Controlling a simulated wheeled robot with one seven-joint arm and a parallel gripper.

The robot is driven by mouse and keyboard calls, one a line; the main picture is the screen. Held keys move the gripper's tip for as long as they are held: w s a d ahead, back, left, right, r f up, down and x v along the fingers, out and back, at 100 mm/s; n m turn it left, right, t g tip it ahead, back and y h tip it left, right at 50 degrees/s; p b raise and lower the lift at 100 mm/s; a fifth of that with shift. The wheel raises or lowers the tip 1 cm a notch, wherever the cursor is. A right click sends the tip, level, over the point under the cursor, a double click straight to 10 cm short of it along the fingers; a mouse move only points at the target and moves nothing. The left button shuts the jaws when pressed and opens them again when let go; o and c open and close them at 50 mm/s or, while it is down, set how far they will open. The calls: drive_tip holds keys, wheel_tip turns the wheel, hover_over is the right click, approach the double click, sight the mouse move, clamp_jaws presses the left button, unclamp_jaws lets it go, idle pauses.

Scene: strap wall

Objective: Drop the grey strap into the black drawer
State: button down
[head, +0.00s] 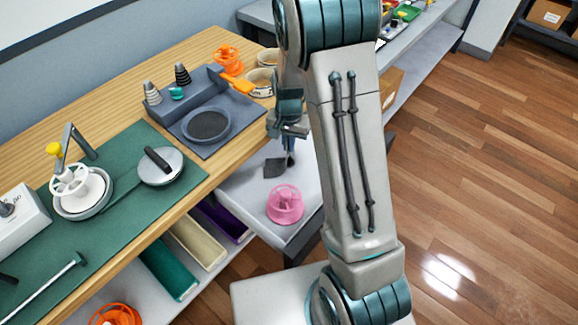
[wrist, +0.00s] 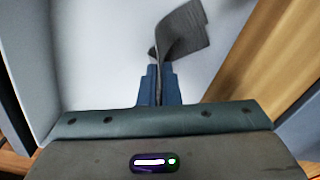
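My gripper (head: 289,140) is shut on the grey strap (head: 275,168), which hangs below the fingers at the right end of the workbench. In the wrist view the strap (wrist: 183,35) is pinched edge-on between the fingertips (wrist: 158,85), with its free end bent to the right. I cannot tell whether this is the black drawer. The strap appears to be above the pale floor; the height of the gap is unclear.
A pink spool (head: 285,205) sits on the pale floor. The wooden workbench (head: 190,62) edge is close on the left, with a grey fixture (head: 208,124) on top. Teal (head: 168,268), cream (head: 199,243) and purple (head: 226,219) bins are below. My arm hides the tray's right part.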

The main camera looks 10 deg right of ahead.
drive_tip(key=c, duration=0.9)
unclamp_jaws()
wheel_tip(320, 180, up, 14)
drive_tip(key=shift+f, duration=0.1)
